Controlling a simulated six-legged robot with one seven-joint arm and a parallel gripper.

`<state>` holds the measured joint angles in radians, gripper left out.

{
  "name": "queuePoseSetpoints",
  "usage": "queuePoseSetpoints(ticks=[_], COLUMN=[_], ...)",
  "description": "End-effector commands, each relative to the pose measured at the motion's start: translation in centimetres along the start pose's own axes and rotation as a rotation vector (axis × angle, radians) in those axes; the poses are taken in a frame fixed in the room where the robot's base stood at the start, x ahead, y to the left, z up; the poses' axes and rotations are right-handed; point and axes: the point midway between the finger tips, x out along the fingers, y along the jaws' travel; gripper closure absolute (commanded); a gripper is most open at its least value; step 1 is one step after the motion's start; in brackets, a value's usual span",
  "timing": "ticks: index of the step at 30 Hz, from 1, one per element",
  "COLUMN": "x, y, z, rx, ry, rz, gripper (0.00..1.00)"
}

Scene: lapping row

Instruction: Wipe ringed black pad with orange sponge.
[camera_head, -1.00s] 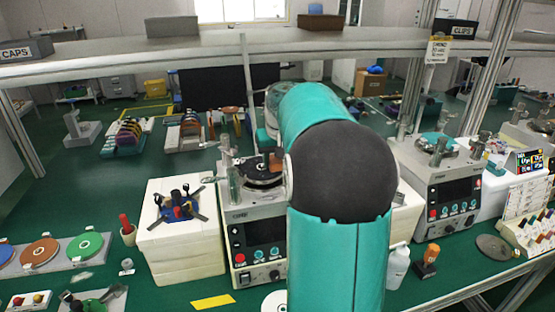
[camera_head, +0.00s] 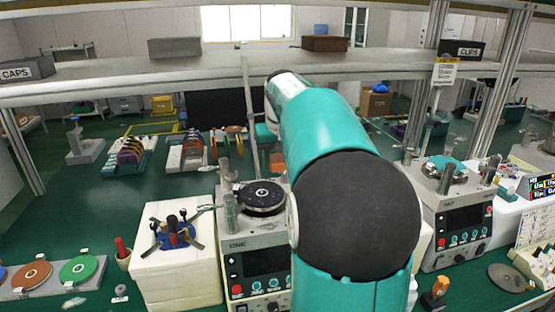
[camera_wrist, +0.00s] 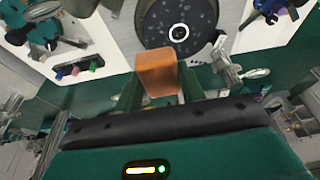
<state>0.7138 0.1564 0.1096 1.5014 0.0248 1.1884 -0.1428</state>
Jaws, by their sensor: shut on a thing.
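The ringed black pad (camera_wrist: 155,22) shows in the wrist view as a dark speckled disc with a white ring. In the head view the black pad (camera_head: 262,203) lies flat on top of a grey machine, left of my teal arm. My gripper (camera_wrist: 160,82) is shut on the orange sponge (camera_wrist: 158,70), a block held between its two green fingers. The sponge's far edge overlaps the pad's near rim in the wrist view; I cannot tell whether they touch. My arm hides the gripper in the head view.
The grey machine (camera_head: 250,240) has posts beside the pad. A white block (camera_head: 178,270) with a blue tool holder (camera_head: 176,238) stands to its left. Another machine (camera_head: 458,225) stands right of my arm. A long shelf (camera_head: 150,82) crosses above the bench.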

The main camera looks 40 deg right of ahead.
Motion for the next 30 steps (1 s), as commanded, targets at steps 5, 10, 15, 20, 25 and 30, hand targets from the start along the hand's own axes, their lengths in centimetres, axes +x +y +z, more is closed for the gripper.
queuePoseSetpoints(ticks=[5, 10, 15, 20, 25, 30], x=[-1.1, -2.5, -4.0, -5.3, -6.5, -6.7], y=[-0.1, -0.1, 0.0, 0.1, 0.1, 0.1], z=[-0.3, -0.8, -1.3, -1.8, -2.2, -2.2], rx=[-0.002, -0.002, -0.001, -0.001, -0.001, -0.001], ry=[0.003, 0.003, 0.003, 0.002, 0.001, 0.001], rz=[0.000, 0.000, 0.000, 0.000, 0.000, 0.000], gripper=[0.86, 0.86, 0.86, 0.86, 0.86, 0.86])
